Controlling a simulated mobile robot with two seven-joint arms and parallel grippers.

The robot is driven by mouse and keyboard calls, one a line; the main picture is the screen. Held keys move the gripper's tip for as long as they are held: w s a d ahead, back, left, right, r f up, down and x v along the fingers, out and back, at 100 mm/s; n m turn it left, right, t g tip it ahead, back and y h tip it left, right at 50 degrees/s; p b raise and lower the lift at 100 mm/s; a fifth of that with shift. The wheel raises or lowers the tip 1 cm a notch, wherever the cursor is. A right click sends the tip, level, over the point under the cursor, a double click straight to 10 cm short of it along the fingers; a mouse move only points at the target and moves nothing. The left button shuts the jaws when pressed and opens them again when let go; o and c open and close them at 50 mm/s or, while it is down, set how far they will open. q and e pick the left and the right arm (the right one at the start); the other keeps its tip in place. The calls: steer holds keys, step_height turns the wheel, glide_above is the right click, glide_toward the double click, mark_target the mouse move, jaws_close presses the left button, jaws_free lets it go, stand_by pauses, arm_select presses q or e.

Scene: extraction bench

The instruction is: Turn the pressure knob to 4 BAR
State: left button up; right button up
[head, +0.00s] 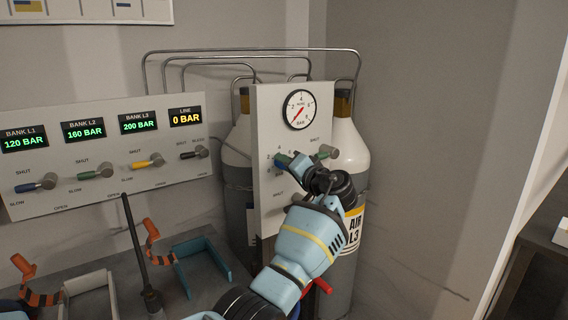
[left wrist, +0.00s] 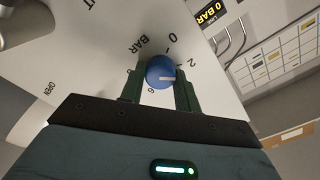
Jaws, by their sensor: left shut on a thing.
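The blue pressure knob (left wrist: 160,70) sits between the two dark green fingers of my left gripper (left wrist: 158,84) in the left wrist view. The gripper is shut on it. The knob's white mark points right, just past the printed 2. Printed 0, 6 and BAR also show around it; the 4 is not visible there, perhaps behind a finger. In the head view my left gripper (head: 293,165) reaches the front of the white panel (head: 266,112) and partly covers the knob (head: 280,162). The round gauge (head: 299,109) above has its red needle low on the left. My right gripper is not in view.
A green-handled valve (head: 327,152) is close to the right of my gripper. Gas cylinders (head: 348,148) stand behind the panel. A bank panel (head: 108,165) with several coloured valves is at left; its line display (head: 186,117) reads 0 BAR. Clamps and a blue bracket (head: 202,268) occupy the bench.

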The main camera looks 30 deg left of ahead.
arm_select(q)
steer(key=m, duration=0.9)
steer(key=shift+m, duration=0.3)
stand_by(0.5)
steer(key=o, duration=1)
steer(key=shift+v, duration=3.95)
steer(key=shift+f, duration=0.15)
